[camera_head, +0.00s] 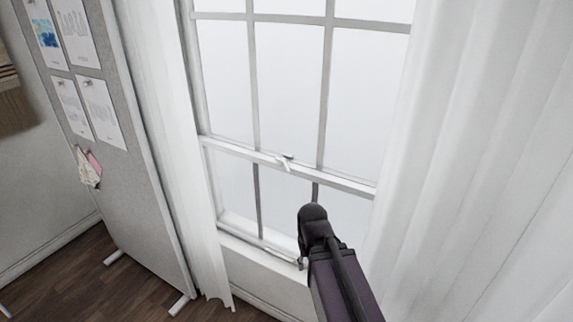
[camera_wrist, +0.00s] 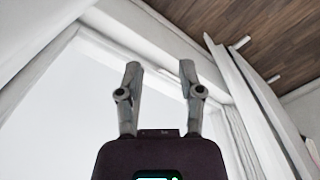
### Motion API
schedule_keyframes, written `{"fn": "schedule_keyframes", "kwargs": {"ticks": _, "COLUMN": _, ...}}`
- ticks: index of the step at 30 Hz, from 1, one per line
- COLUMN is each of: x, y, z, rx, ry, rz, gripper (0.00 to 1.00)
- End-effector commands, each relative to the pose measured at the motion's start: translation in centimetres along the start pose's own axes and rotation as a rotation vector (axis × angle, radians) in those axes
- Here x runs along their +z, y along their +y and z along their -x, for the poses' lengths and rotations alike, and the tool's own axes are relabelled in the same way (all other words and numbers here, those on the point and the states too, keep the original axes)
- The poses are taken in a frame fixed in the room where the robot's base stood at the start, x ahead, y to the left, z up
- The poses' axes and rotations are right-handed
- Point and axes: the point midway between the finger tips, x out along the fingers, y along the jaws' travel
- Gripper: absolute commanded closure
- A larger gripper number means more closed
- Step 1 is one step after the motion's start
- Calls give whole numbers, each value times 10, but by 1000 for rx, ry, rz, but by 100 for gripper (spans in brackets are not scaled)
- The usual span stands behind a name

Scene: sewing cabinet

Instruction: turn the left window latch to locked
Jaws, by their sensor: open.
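A small pale window latch (camera_head: 285,159) sits on the middle rail of the white sash window (camera_head: 290,170) in the head view. I cannot tell its exact turn at this size. My arm reaches up from the bottom of the head view, below and right of the latch, in front of the lower sash. In the wrist view, my gripper (camera_wrist: 160,82) is open and empty, its two fingers apart before the window frame. The latch does not show in the wrist view.
White curtains hang left (camera_head: 165,120) and right (camera_head: 480,150) of the window. A grey pinboard (camera_head: 130,170) with several papers stands at the left on feet. The wooden floor (camera_head: 90,280) is clear at the lower left.

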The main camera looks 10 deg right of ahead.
Motion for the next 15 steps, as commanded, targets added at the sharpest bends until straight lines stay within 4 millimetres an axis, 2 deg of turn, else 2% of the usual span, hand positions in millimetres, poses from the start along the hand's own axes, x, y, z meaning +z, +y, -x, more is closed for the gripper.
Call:
{"fn": "schedule_keyframes", "kwargs": {"ticks": 10, "x": -1, "y": 0, "z": 2, "rx": -1, "ry": 0, "rz": 0, "gripper": 51}}
{"fn": "schedule_keyframes", "kwargs": {"ticks": 15, "x": -11, "y": 0, "z": 13, "rx": -6, "ry": -1, "rz": 2, "gripper": 51}}
